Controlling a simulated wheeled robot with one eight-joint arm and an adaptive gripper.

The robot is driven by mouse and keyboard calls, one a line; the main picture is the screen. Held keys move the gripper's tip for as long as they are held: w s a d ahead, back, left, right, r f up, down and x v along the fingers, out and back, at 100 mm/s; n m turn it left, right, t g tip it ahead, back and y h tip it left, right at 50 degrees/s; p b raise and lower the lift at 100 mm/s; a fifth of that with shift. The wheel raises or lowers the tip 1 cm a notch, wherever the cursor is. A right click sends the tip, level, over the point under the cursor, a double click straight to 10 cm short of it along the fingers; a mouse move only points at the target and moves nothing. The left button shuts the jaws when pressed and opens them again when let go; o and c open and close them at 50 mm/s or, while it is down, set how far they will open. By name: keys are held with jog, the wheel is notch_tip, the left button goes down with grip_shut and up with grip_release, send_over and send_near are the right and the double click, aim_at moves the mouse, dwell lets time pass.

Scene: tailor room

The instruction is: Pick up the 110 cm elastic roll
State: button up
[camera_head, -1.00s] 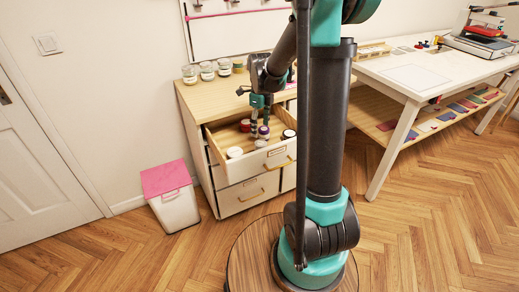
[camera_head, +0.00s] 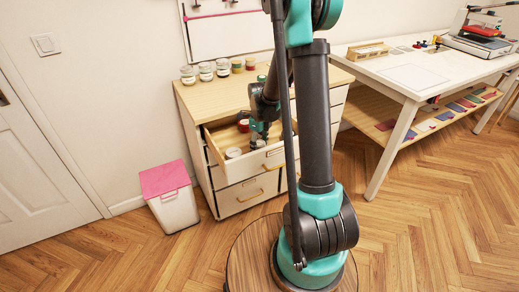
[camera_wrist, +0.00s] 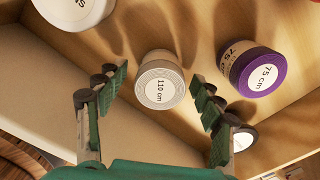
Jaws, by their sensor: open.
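The 110 cm roll (camera_wrist: 160,85) is a pale roll with a white label reading "110 cm", in the wrist view's middle. It stands in the open drawer (camera_head: 215,150). My gripper (camera_wrist: 158,76) is open, with one green finger on each side of this roll, apart from it in the picture. In the head view my gripper (camera_head: 260,140) is down at the drawer and hides part of its contents. I cannot tell how far above the roll the fingertips are.
A purple 75 cm roll (camera_wrist: 252,72) stands close right of the right finger. A white roll (camera_wrist: 75,8) is at upper left, and a darker roll (camera_wrist: 243,138) is at lower right. The drawer's wall (camera_wrist: 40,90) runs along the left. Jars (camera_head: 206,71) stand on the cabinet top.

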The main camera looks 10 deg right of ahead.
jog(key=shift+c, duration=0.2)
jog(key=c, duration=1.2)
jog(key=shift+o, duration=0.2)
jog(key=shift+r, duration=0.15)
